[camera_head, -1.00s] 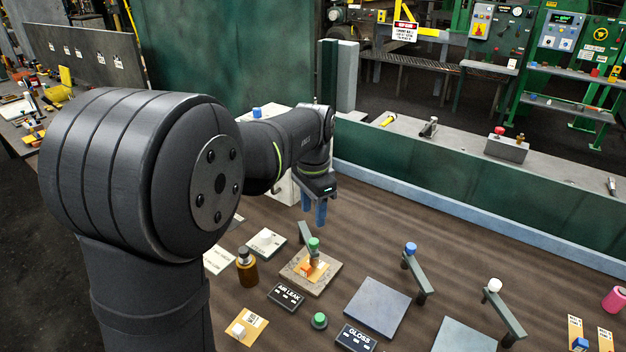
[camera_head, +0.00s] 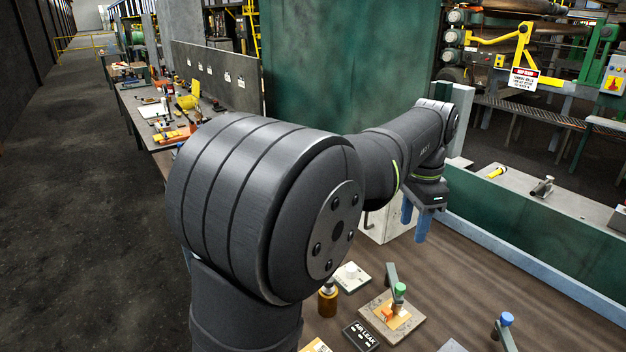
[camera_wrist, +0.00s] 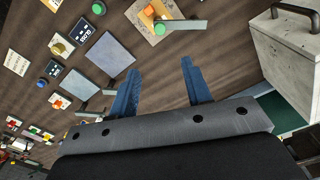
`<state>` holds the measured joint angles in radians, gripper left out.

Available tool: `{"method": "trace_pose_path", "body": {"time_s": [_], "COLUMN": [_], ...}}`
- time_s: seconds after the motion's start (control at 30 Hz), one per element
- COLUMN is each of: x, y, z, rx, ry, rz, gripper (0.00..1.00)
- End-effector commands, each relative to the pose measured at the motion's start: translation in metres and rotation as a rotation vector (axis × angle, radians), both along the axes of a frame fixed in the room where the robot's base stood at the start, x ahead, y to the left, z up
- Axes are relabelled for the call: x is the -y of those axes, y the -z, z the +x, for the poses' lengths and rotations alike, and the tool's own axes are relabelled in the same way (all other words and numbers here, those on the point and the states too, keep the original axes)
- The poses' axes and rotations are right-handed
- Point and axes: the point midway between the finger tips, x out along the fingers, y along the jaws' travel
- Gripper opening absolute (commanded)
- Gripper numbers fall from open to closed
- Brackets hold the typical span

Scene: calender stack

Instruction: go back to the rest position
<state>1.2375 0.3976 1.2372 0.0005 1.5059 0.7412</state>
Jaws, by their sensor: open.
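My gripper (camera_head: 414,226) hangs above the far part of the brown wooden table, in front of a grey-white box. Its two blue fingers are apart with nothing between them. In the wrist view the open fingers (camera_wrist: 160,88) show bare wood between them. The table (camera_head: 480,285) lies below, and my fingers do not touch it.
A stone block (camera_head: 412,327) with an orange piece and a green-topped clamp stands at the front. A box with a handle (camera_wrist: 290,60) stands close to my gripper. A raised green ledge (camera_head: 520,235) bounds the table.

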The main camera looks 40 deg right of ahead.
Motion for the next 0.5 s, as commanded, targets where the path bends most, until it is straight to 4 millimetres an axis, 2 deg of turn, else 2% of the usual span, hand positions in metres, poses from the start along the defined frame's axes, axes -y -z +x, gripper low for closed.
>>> {"method": "trace_pose_path", "body": {"time_s": [0.27, 0.37, 0.5], "x": [0.000, 0.000, 0.000], "y": [0.004, 0.014, 0.038], "z": [0.000, 0.000, 0.000], "rx": [-0.001, -0.001, -0.002], "ry": [0.000, 0.000, 0.000], "rz": [0.001, 0.003, 0.005], "gripper": [0.45, 0.45, 0.45]}}
